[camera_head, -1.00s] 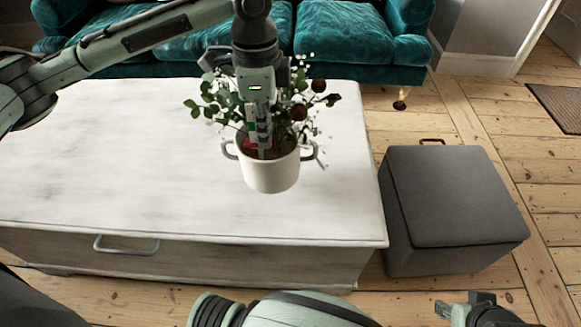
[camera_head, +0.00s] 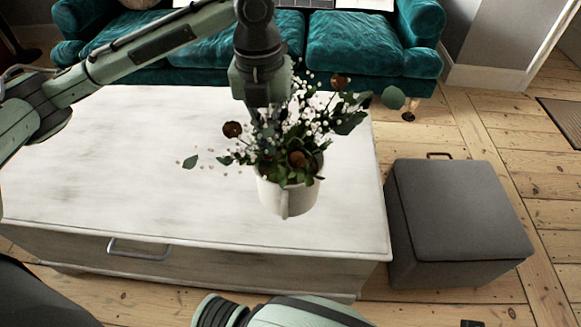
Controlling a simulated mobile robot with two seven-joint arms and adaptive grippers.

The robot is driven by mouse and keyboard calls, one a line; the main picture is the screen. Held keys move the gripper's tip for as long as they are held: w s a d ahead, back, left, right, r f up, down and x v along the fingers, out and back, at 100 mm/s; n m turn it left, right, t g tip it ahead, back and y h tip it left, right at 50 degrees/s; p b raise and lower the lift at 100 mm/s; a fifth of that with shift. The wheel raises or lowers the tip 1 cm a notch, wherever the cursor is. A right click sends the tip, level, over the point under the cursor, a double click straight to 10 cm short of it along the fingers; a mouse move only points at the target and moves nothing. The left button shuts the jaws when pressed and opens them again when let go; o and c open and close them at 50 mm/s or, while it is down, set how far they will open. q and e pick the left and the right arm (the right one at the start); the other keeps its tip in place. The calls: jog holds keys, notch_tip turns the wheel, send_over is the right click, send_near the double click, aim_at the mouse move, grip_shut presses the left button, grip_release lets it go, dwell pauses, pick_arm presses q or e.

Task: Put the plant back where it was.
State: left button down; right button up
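The plant (camera_head: 290,190) is a cream pot with handles, holding green leaves, small white flowers and brown blooms. It is over the right part of the white chest top, one handle facing the front; I cannot tell if its base touches the chest. My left gripper (camera_head: 266,122) points down at the plant's back left side. Its fingertips are hidden by foliage, but the pot has turned and shifted beneath it, so it appears shut on the plant. My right gripper (camera_head: 475,323) shows only as a dark sliver at the bottom edge.
The white chest (camera_head: 110,165) has a bare top to the left of the plant. A grey ottoman (camera_head: 455,215) stands on the floorboards to its right. A teal sofa (camera_head: 360,50) is behind the chest. Open floor lies right of the ottoman.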

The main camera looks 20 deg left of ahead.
aim_at(285, 140)
pick_arm(q)
jog(key=w+f, duration=0.3)
jog(key=w+a+f, duration=0.1)
jog(key=w+f, duration=0.3)
jog(key=w+f+b, duration=0.1)
jog(key=w+f, duration=0.2)
jog(key=w, duration=0.1)
jog(key=shift+w+a+f, duration=0.15)
jog(key=shift+w+f, duration=0.05)
jog(key=shift+f, duration=0.05)
pick_arm(e)
notch_tip(285, 140, up, 3)
jog(key=shift+f, duration=0.1)
pick_arm(q)
jog(key=shift+f, duration=0.1)
jog(key=c, duration=2.1)
grip_release()
jog(key=shift+s+f, duration=0.1)
jog(key=shift+f, duration=0.1)
jog(key=o, duration=0.4)
pick_arm(e)
jog(key=shift+s+d+f, duration=0.15)
jog(key=shift+s+f, duration=0.05)
jog(key=shift+f, duration=0.15)
